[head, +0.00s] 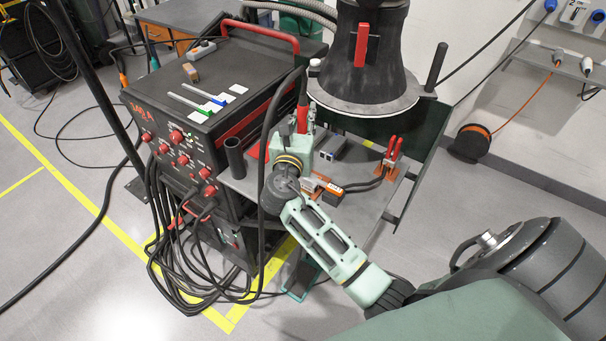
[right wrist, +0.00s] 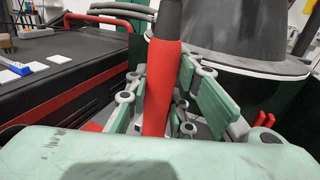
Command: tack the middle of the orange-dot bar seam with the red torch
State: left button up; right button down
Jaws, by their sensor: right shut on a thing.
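The red torch (head: 303,113) stands upright in my right gripper (head: 304,128), above the shelf on the right side of the welding machine. In the right wrist view the red torch (right wrist: 162,88) is a red sleeve with a dark upper end, between the gripper's green-and-grey fingers (right wrist: 158,100). The gripper is shut on it. The torch's lower end is hidden behind my wrist. A black cable runs from its top, looping down past my arm. I cannot make out the orange-dot bar or its seam in either view. My left gripper is not in view.
The black welding machine (head: 215,85) with a red handle stands at left. The shelf (head: 350,172) holds a dark tube (head: 235,158), an orange-and-black tool (head: 328,190) and a red-handled clamp (head: 391,152). A large dark hood (head: 380,60) hangs close behind the torch. Cables lie on the floor.

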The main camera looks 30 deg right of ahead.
jog(key=shift+f, duration=0.2)
dwell(0.6)
jog(key=shift+r+p, duration=0.15)
jog(key=shift+p, duration=0.55)
dwell(1.5)
jog(key=shift+r, duration=0.1)
jog(key=shift+r+p, duration=0.55)
jog(key=shift+p, duration=0.25)
dwell(4.1)
